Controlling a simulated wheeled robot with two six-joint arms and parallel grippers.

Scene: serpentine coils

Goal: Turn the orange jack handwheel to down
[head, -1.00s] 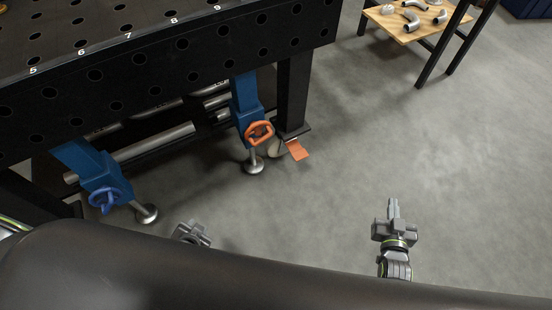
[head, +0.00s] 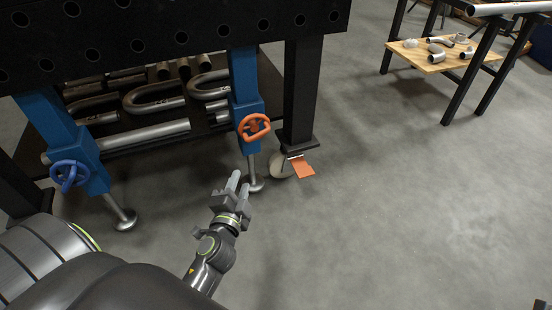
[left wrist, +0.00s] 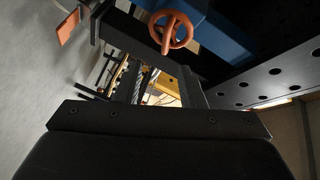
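The orange handwheel (head: 254,127) is on the blue jack (head: 244,88) by the table's right leg, and shows near the top of the left wrist view (left wrist: 171,31). The jack's round foot (head: 255,185) is close to or on the floor; I cannot tell which. My left gripper (head: 239,183) is below and slightly left of the wheel in the head view, fingers pointing up toward the jack. Its fingers are slightly apart, with nothing between them, and it does not touch the wheel. Only a dark bit, probably my right gripper (head: 541,306), shows at the bottom right corner.
A second jack with a blue handwheel (head: 69,175) stands at the left. An orange caster pedal (head: 302,169) sticks out beside the right leg (head: 300,95). Pipes (head: 150,137) lie on the shelf under the black table (head: 160,35).

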